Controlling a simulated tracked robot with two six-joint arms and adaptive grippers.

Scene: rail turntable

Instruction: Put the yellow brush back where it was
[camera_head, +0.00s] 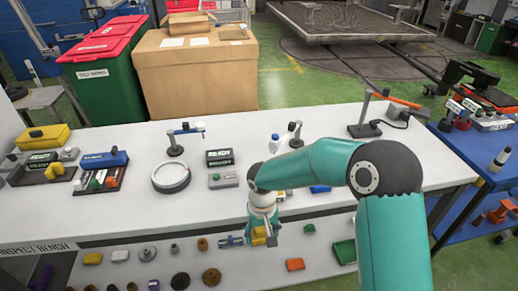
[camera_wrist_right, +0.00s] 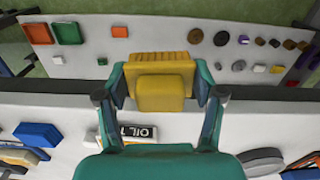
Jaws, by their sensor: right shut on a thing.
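The yellow brush (camera_wrist_right: 160,88) is between the two fingers of my right gripper (camera_wrist_right: 160,100) in the right wrist view. Its bristle-like ridged side faces the lower shelf. In the head view my right gripper (camera_head: 263,226) hangs at the front edge of the white bench (camera_head: 130,208), shut on the yellow brush (camera_head: 260,238). The brush appears over the lower shelf (camera_head: 225,255); I cannot tell how high above it is. My left gripper is not in view.
The lower shelf holds several small parts, an orange block (camera_head: 295,264) and a green tray (camera_head: 345,251). A blue table (camera_head: 482,165) stands at the right.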

